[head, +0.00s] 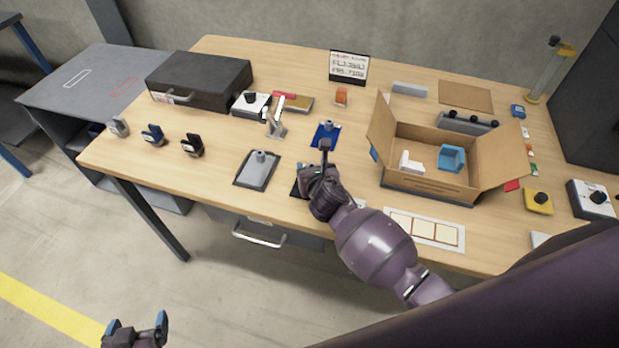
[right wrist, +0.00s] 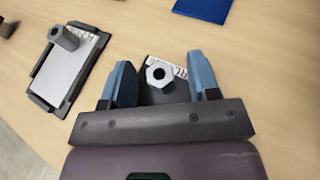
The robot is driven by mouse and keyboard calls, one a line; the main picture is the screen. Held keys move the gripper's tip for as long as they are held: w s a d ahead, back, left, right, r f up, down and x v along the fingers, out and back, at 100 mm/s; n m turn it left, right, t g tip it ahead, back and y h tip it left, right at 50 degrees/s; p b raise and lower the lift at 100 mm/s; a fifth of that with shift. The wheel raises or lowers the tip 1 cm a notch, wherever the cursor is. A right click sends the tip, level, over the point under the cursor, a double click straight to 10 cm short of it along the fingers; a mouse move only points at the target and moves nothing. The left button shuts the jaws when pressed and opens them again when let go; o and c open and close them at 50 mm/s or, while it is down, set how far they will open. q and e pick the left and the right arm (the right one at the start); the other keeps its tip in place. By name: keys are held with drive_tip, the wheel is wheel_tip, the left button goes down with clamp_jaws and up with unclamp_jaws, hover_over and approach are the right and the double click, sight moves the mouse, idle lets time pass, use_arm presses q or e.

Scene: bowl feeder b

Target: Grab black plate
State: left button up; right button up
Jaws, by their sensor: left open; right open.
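The black plate (head: 296,190) lies near the table's front edge, mostly hidden under my right gripper (head: 312,171) in the head view. In the right wrist view the plate (right wrist: 178,93) shows between the blue fingers of my right gripper (right wrist: 162,80), with a grey hexagonal knob (right wrist: 159,73) and a white label strip. The open fingers stand on either side of the knob, with gaps on both sides. I cannot tell how high they are above the plate. My left gripper (head: 137,330) is open and empty, over the floor at the lower left, away from the table.
A grey plate (head: 246,180) with a knob lies just left, and a blue plate (head: 317,140) behind. An open cardboard box (head: 425,186) stands to the right. A white panel strip (head: 400,222) lies in front of it. A black case (head: 205,75) stands back left.

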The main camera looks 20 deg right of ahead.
drive_tip(key=shift+c, duration=0.4)
clamp_jaws()
drive_tip(key=shift+r, duration=0.1)
